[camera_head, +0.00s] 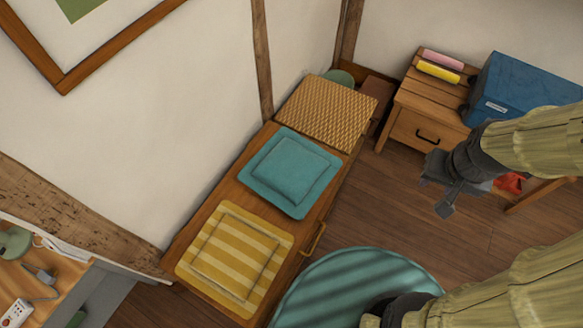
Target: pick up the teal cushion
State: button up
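The teal cushion (290,170) is square, with a raised inner panel. It lies flat on top of a long wooden bench (225,200), between a yellow striped cushion and a tan woven piece. Its whole top is in view and nothing covers it. My gripper (445,205) is dark grey and hangs over the floor to the right of the bench, well apart from the cushion. It holds nothing that I can see. I cannot make out the gap between its fingers.
The yellow striped cushion (235,262) and woven piece (328,110) flank the teal one. A nightstand (415,128) with a blue box (525,85) stands at upper right. A round teal thing (345,285) lies below.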

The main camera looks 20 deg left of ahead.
jog(key=w+f+y+b, duration=0.1)
jog(key=w+f+b, duration=0.2)
jog(key=f+b, duration=0.95)
jog(key=w+f+y+b, duration=0.1)
jog(key=w+f+b, duration=0.3)
jog(key=f, duration=1.5)
jog(key=a+f+m+t+y+b, duration=0.2)
jog(key=a+f+y+b, duration=0.1)
jog(key=f+b, duration=0.3)
jog(key=w+a+f+m+t+y+b, duration=0.1)
jog(key=a+f+y+b, duration=0.3)
jog(key=b, duration=0.5)
jog(key=a+f+m+t+y+b, duration=0.3)
jog(key=f+y+b, duration=0.3)
jog(key=f, duration=0.4)
jog(key=shift+w+a+y+b, duration=0.15)
jog(key=shift+w+y+b, duration=0.15)
jog(key=shift+b, duration=0.6)
jog(key=shift+f, duration=0.1)
